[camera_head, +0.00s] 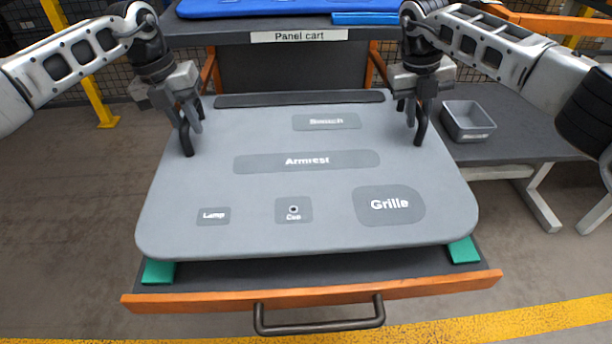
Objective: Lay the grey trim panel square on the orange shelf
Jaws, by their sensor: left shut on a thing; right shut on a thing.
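The grey trim panel (300,225) is a wide rounded plate with labelled darker patches, among them Lamp, Cap, Grille and Armrest. It lies over the pulled-out orange shelf (210,302), which has an orange front rail and a dark bar handle. Green pads show under the panel's front left (158,272) and front right (463,251) corners. The panel's front edge runs nearly parallel to the rail, with a dark strip between. I cannot tell whether it rests on the pads. My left gripper (188,135) and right gripper (416,122) are shut on the panel near its rear sides.
The panel cart (385,35), labelled "Panel cart", stands behind, with blue panels (270,7) on top. A grey side table (510,125) on the right carries a small grey bin (468,120). A yellow floor line (530,318) crosses the front. The left floor is clear.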

